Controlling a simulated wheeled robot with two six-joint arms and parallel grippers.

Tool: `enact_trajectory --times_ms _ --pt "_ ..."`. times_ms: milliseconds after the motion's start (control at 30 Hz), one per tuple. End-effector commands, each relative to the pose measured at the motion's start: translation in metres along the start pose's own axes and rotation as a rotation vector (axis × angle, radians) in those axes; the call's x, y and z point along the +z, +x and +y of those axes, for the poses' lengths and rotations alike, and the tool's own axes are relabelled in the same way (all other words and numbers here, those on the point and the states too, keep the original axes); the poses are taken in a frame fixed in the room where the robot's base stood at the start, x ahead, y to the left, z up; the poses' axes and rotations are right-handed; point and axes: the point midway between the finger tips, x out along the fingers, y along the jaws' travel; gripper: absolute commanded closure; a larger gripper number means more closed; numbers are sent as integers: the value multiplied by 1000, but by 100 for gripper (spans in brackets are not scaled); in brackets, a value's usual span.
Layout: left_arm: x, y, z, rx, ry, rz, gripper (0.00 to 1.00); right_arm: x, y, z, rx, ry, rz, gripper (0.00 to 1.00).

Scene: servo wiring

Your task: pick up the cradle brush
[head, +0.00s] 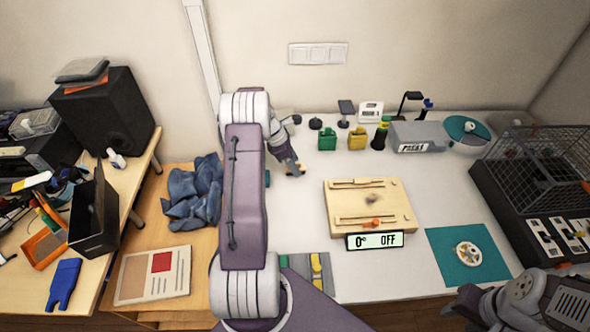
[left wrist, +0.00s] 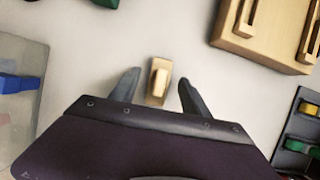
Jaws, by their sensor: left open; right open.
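A small tan block with a paler raised top (left wrist: 158,80), which I take to be the cradle brush, lies on the white table in the left wrist view. It sits between the two fingers of my left gripper (left wrist: 153,88), with bare table showing on both sides, so neither finger touches it. In the head view my left gripper (head: 294,170) is low over the table, left of the wooden board, and largely hides the block. My right gripper (head: 458,306) is open and empty at the lower right, apart from the table objects.
The wooden board (head: 396,199) with slots lies right of my left gripper, a display (head: 375,240) at its front. A grey tray (head: 295,264) is in front. Green (head: 327,140) and yellow (head: 357,139) blocks stand behind. A teal mat (head: 448,245) and wire cage (head: 540,160) are right.

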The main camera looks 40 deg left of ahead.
Motion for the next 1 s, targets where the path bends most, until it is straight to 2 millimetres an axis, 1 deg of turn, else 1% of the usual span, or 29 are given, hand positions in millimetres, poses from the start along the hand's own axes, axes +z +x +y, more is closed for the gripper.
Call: enact_trajectory --times_ms 33,100,267,300,367,400,500,800,933,1000 --pt "0 5 0 -1 0 0 45 0 1 0 0 0 0 59" --pt "0 8 0 0 0 0 45 0 1 0 0 0 0 59" --pt "0 8 0 1 0 1 45 0 0 0 0 0 0 59" --pt "0 8 0 1 0 1 48 0 0 0 0 0 0 59" --pt "0 8 0 1 0 1 65 0 0 0 0 0 0 59" --pt "0 8 0 1 0 0 76 0 0 0 0 0 0 59" --pt "0 8 0 1 0 1 100 0 0 0 0 0 0 59" --pt "1 6 0 1 0 0 100 0 0 0 0 0 0 59" --pt "6 -4 1 3 0 0 100 0 -1 0 0 0 0 59" --pt "10 -15 1 4 2 0 100 0 -2 0 0 0 0 59"
